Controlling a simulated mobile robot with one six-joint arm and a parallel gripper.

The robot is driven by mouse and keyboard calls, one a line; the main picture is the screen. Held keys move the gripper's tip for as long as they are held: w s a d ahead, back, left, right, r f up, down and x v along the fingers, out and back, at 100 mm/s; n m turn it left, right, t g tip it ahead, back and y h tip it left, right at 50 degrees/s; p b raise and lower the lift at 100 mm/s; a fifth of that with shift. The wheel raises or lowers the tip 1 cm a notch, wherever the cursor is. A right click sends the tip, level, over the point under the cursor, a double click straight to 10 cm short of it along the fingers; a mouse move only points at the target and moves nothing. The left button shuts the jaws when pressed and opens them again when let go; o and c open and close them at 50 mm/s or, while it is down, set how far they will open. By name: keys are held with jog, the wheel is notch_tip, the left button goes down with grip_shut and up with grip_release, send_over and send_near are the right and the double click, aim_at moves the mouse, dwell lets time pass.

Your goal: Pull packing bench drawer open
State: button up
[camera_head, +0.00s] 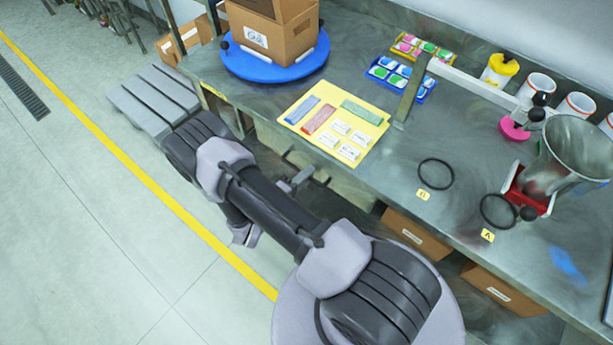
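The grey packing bench (455,150) runs diagonally across the right half of the head view. Under its front edge, just right of my arm, a grey bar-like part (298,182) sticks out before a pale panel. It may be the drawer handle, but I cannot tell for sure, nor whether a drawer stands open. My arm reaches up and left from the bottom, then folds back down. What looks like my gripper (246,236) is small and partly hidden behind my arm, over the floor, left of that bar. Its fingers are not clear, and I see nothing held.
A carton (295,38) stands on a blue turntable (275,67). A yellow mat (372,115), black rings and a metal drum (580,145) are on the bench. Brown boxes (415,233) sit underneath. A grey slatted object (152,103) stands beside my arm.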

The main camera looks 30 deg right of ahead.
grip_shut()
dwell(1.5)
